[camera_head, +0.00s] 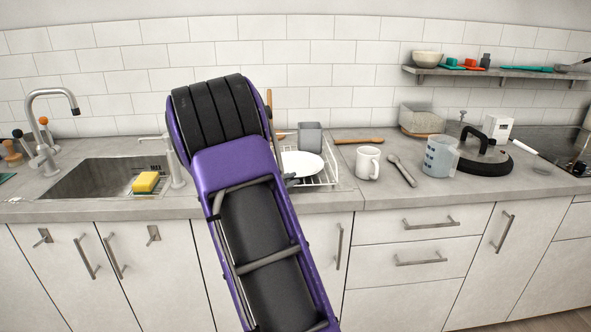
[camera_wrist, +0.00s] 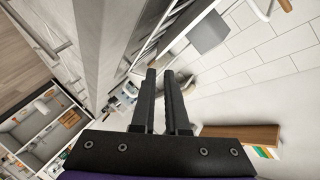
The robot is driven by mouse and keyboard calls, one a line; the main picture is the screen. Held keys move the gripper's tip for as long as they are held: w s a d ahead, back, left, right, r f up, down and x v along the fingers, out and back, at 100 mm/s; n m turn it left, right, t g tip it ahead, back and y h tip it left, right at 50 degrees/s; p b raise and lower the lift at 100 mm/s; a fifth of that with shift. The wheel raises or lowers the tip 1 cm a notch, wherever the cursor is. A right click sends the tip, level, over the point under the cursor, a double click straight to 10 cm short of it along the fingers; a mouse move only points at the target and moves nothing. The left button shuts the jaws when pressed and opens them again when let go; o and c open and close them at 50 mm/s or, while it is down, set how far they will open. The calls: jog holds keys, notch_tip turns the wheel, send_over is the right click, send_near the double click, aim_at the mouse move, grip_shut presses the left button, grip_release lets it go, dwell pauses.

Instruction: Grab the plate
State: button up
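A white plate (camera_head: 302,164) sits in the white wire rack (camera_head: 331,172) on the counter in the head view, just right of my purple arm. My arm hides the left part of the rack and may cover part of the plate. In the wrist view, my gripper (camera_wrist: 159,71) shows two dark fingers with a narrow gap and nothing between them. I cannot make out the plate surely in the wrist view.
A grey cup (camera_head: 310,136) stands at the rack's back. A sink (camera_head: 100,180) with a yellow sponge (camera_head: 145,182) is left.

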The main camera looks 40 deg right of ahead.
aim_at(307, 181)
jog(key=b+x, duration=0.1)
jog(key=x, duration=0.8)
jog(key=shift+d+r, duration=0.1)
jog(key=shift+d, duration=0.1)
jog(key=shift+w, duration=0.1)
grip_shut()
dwell(0.8)
jog(key=shift+r, duration=0.15)
